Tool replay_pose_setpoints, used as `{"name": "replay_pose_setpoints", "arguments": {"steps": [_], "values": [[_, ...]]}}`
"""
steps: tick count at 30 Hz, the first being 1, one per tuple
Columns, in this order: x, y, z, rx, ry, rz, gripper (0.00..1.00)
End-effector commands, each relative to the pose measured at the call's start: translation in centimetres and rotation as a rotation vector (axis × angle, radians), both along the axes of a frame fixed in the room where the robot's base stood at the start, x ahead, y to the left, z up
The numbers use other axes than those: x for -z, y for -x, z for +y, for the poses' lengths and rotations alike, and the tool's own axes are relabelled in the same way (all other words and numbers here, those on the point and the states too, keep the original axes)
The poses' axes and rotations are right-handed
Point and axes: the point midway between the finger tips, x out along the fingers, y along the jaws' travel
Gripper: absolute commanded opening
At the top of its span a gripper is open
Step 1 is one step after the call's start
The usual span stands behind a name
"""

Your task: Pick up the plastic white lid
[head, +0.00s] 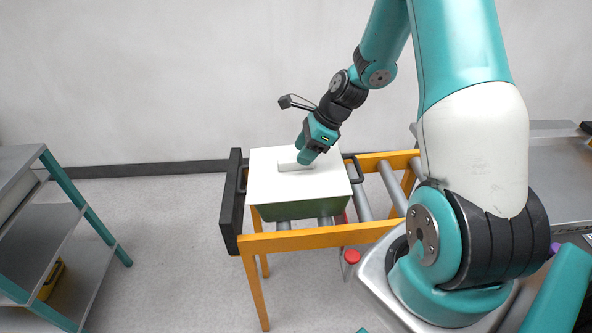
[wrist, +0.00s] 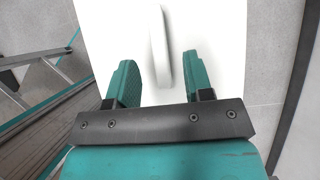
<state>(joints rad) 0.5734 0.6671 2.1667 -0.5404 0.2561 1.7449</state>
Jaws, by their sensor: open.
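The white plastic lid (head: 316,186) lies flat on top of a green box (head: 306,215) on the yellow-framed roller conveyor. A raised white bar handle (head: 291,166) runs along the lid's top. In the wrist view the lid (wrist: 215,40) fills the middle, with its handle (wrist: 160,48) ahead of the fingers. My gripper (head: 305,160) is just over the lid beside the handle. In the wrist view its two green fingers (wrist: 160,75) are apart, with the handle's near end in line with the gap between them. I cannot tell whether the fingertips touch the lid.
A yellow conveyor frame (head: 300,238) with grey rollers bears the box. A black end plate (head: 232,203) stands at its left. A red button (head: 352,256) sits at the front. A grey shelf rack (head: 75,265) is at far left, with open floor between.

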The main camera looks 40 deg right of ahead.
Motion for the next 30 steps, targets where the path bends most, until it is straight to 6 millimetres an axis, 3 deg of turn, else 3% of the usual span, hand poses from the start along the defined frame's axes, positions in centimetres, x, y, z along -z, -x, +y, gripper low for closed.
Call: {"name": "replay_pose_setpoints", "arguments": {"steps": [6,14,20,21,30], "values": [[2.5,-0.8,1.3,0.0,0.0,0.001,0.47],[2.7,-0.9,1.4,0.0,0.0,-0.001,0.47],[2.7,-0.9,1.4,0.0,0.0,-0.001,0.03],[2.7,-0.9,1.4,0.0,0.0,-0.001,0.0],[2.6,-0.9,1.3,0.001,0.001,-0.001,0.0]]}}
